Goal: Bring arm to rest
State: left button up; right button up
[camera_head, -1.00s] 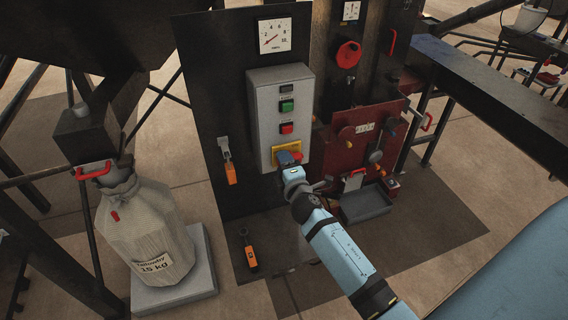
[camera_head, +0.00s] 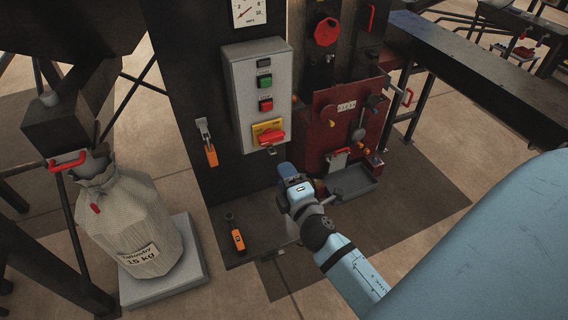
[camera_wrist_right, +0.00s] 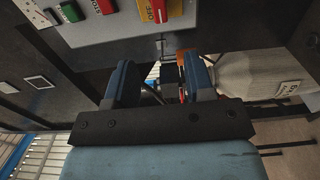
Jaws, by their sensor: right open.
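My right arm reaches in from the lower right of the head view. Its gripper (camera_head: 287,174) is in front of the dark panel, below the grey control box (camera_head: 262,90) and apart from it. In the right wrist view the two blue fingers (camera_wrist_right: 160,80) stand apart with nothing held between them. The red rotary switch on its yellow plate (camera_head: 268,134) is fully visible above the gripper; its handle lies roughly level in the head view. My left gripper does not show.
A red machine front (camera_head: 345,112) with a grey tray (camera_head: 352,183) stands right of my gripper. A filled sack (camera_head: 140,220) sits on a pale platform (camera_head: 165,288) at the left.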

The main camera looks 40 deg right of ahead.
dwell(0.6)
jog(key=s+a+f+m+g+y+p, duration=0.6)
jog(key=s+a+f+m, duration=0.5)
jog(key=s, duration=0.3)
jog(key=shift+s+a+f+m+y, duration=0.25)
jog(key=shift+a+f+m+y, duration=0.2)
jog(key=shift+m+y, duration=0.3)
jog(key=shift+r, duration=0.1)
